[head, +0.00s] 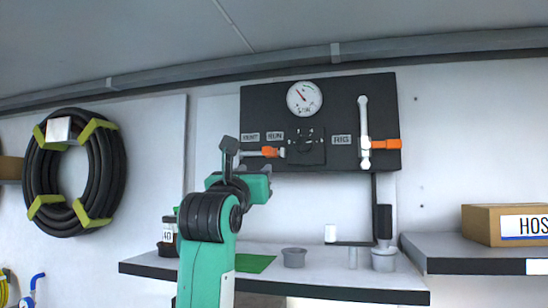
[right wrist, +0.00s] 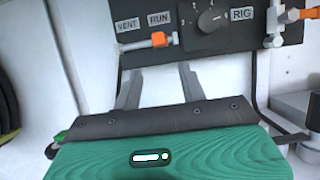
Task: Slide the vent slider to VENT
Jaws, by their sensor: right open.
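The vent slider is an orange block (head: 270,152) on a short pale horizontal rail, low on the left of the black panel (head: 370,90). In the right wrist view the slider (right wrist: 159,39) sits under the RUN label (right wrist: 159,18), right of the VENT label (right wrist: 127,24). My right gripper (head: 230,147) is in front of the panel's lower left edge, left of the slider. In the right wrist view its two grey fingers (right wrist: 160,69) are apart and empty, below the slider, with no contact visible. My left gripper is not in view.
A round gauge (head: 304,98), a dark dial (right wrist: 210,18) and an orange-handled valve (head: 385,144) are on the panel, right of the slider. A shelf (head: 330,282) with small containers is below. A coiled hose (head: 105,170) hangs left; a cardboard box (head: 482,225) stands right.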

